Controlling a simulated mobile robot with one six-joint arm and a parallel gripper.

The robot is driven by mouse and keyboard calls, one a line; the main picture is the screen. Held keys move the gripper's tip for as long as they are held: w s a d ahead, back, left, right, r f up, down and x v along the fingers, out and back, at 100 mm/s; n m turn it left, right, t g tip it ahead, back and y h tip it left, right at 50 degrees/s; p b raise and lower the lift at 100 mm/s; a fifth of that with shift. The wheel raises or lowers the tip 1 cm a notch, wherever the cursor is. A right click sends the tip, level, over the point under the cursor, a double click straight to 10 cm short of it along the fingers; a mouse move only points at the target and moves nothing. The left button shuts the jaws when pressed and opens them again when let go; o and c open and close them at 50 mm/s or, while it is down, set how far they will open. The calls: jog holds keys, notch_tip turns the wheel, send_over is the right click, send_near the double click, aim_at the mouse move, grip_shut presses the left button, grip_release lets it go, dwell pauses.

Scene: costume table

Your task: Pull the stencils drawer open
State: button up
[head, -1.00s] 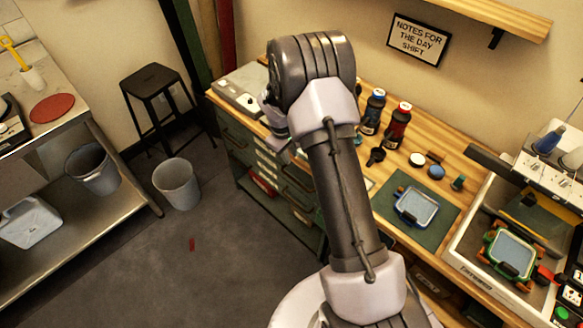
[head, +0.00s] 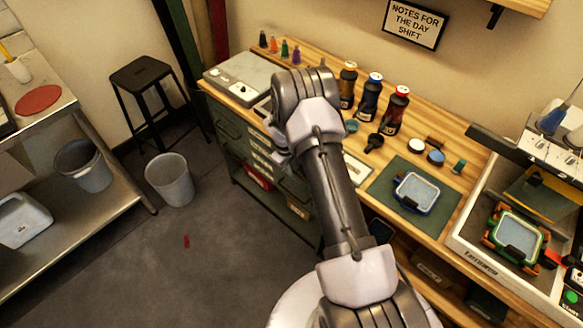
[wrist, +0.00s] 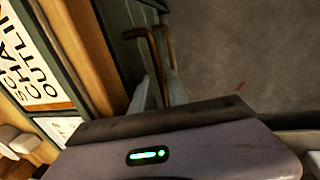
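The green drawer cabinet (head: 232,150) stands under the left part of the wooden worktop, with white labels and drawer handles on its front. My arm covers part of that front, and I cannot read which drawer is the stencils one. In the wrist view a brass bar handle (wrist: 157,50) shows on a dark green front. My gripper (wrist: 160,95) is close to the handle, its two pale fingers apart, with the handle's near end between or just beyond them. Contact cannot be told.
The worktop holds several bottles (head: 368,97), a green mat (head: 385,184) with a blue-framed piece, and a grey device (head: 236,82). A grey bin (head: 170,180) and black stool (head: 147,75) stand left of the cabinet. The floor (head: 215,260) before it is mostly clear.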

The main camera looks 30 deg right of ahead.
jog(key=shift+c, duration=0.4)
grip_shut()
dwell(0.9)
